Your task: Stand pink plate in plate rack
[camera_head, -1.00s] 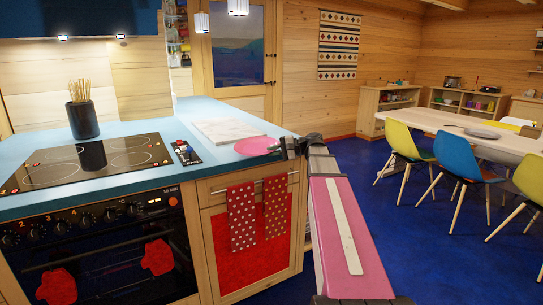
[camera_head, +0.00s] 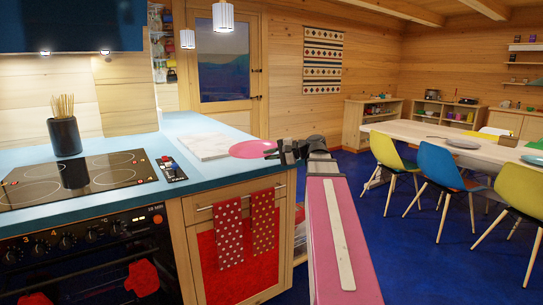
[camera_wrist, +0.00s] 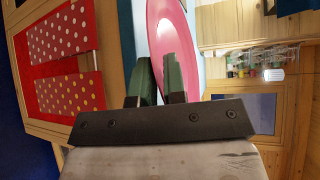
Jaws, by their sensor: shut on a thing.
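The pink plate (camera_head: 253,149) is at the right end of the blue counter, roughly level, with its right rim at my gripper (camera_head: 283,152). It looks slightly raised over the counter edge, but I cannot tell the exact gap. In the wrist view my gripper (camera_wrist: 160,80) has its dark green fingers shut on the near rim of the pink plate (camera_wrist: 172,28). I cannot make out a plate rack in either view.
The blue counter (camera_head: 120,208) holds a white board (camera_head: 203,146), a cooktop (camera_head: 72,180) and a dark pot of sticks (camera_head: 65,137). Two red dotted towels (camera_head: 230,232) hang below. A dining table (camera_head: 430,134) with chairs stands right. Blue floor (camera_head: 390,235) is open between.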

